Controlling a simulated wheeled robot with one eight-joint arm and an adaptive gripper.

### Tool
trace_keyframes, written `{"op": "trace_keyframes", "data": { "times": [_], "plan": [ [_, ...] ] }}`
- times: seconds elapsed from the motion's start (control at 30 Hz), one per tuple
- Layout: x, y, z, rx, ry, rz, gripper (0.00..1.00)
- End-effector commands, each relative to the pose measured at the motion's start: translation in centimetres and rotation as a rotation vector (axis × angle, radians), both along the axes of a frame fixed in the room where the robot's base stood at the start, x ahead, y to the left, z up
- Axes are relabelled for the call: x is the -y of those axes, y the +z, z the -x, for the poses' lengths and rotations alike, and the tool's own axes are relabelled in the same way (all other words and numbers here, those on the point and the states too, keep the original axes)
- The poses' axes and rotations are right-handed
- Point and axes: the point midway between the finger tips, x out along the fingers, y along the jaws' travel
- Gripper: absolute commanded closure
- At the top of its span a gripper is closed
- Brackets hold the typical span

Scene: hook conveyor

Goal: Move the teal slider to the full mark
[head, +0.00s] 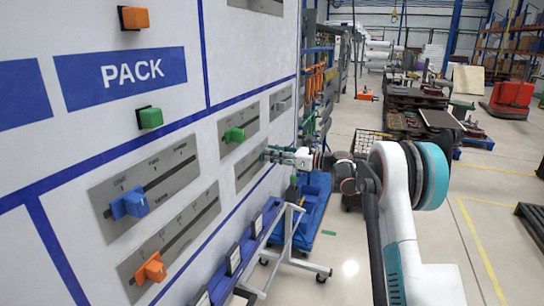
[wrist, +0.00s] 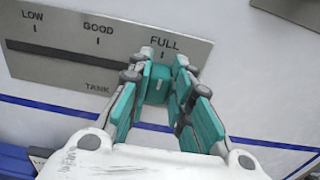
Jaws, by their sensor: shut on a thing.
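The teal slider (wrist: 156,86) sits on a grey plate (wrist: 55,70) marked LOW, GOOD and FULL, with TANK below. In the wrist view it stands at the right end of the dark slot, just under the FULL mark (wrist: 163,48). My gripper (wrist: 165,60) has one teal-padded finger on each side of the slider and is shut on it. In the head view my gripper (head: 272,155) reaches to the wall panel at the same grey plate (head: 249,177), and the slider there is mostly hidden by the fingers.
Other sliders share the panel: blue (head: 130,204), orange (head: 151,269) and green (head: 234,135). A green button (head: 149,118) is under the PACK sign (head: 120,76). Open floor lies to the right.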

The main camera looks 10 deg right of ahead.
Motion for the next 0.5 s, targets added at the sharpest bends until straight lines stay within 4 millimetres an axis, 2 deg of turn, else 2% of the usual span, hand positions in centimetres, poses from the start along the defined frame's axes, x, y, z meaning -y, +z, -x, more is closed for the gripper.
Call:
{"op": "trace_keyframes", "data": {
  "times": [0.17, 0.2, 0.27, 0.5],
  "plan": [
    [0.26, 0.22, -0.22, 0.002, -0.01, -0.002, 1.0],
    [0.27, 0.23, -0.24, 0.002, -0.011, -0.002, 0.74],
    [0.28, 0.22, -0.23, 0.002, -0.011, -0.002, 0.6],
    [0.18, 0.16, -0.14, 0.001, -0.008, -0.002, 0.6]
  ]
}}
